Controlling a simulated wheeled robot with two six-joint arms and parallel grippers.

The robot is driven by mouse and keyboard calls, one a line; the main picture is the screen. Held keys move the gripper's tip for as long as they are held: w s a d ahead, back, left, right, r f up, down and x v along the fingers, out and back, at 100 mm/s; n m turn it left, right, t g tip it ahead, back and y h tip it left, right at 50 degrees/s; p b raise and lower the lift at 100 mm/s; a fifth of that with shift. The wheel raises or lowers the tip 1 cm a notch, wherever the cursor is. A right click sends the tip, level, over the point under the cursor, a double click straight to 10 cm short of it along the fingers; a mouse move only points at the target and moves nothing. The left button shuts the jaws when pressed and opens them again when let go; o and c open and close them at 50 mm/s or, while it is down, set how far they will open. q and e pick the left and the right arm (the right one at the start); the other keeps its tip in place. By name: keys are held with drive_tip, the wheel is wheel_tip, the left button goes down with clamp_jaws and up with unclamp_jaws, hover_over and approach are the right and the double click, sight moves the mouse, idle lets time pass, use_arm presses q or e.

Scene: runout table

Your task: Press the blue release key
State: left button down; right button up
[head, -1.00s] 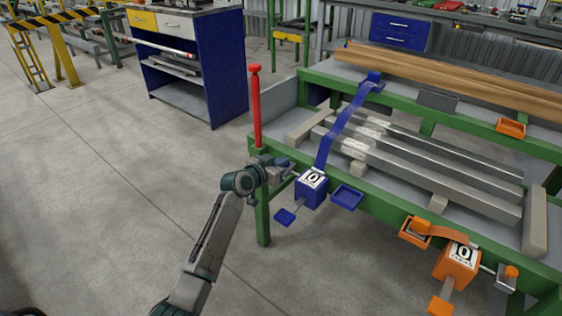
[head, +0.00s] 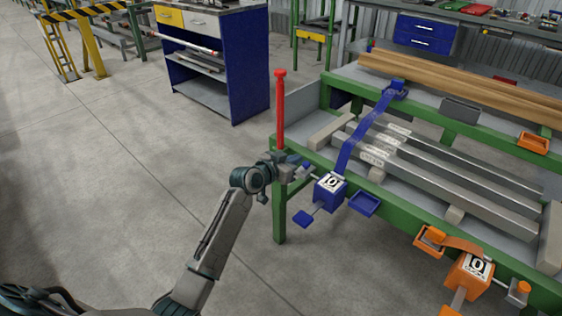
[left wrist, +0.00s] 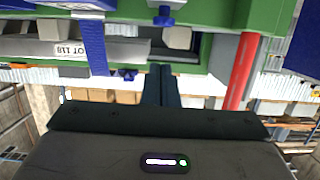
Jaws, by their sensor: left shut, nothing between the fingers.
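A blue box (head: 330,191) with a white printed label sits on the green front rail of the table. A blue strap (head: 362,133) runs from it over the metal bars. A grey lever with a blue paddle (head: 303,218) sticks out at its lower left. My left gripper (head: 298,165) is shut and empty, just left of the box and close to the rail. My right gripper is not in view.
A red post (head: 281,112) stands at the table corner right behind my left gripper. A blue tray (head: 364,203) hangs beside the box. An orange box (head: 469,277) with its own lever and knob is farther right.

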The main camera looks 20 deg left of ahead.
use_arm(q)
drive_tip(key=v, duration=0.5)
drive_tip(key=shift+s+a+r, duration=0.15)
drive_tip(key=shift+s+r, duration=0.05)
drive_tip(key=shift+s, duration=0.15)
idle(0.3)
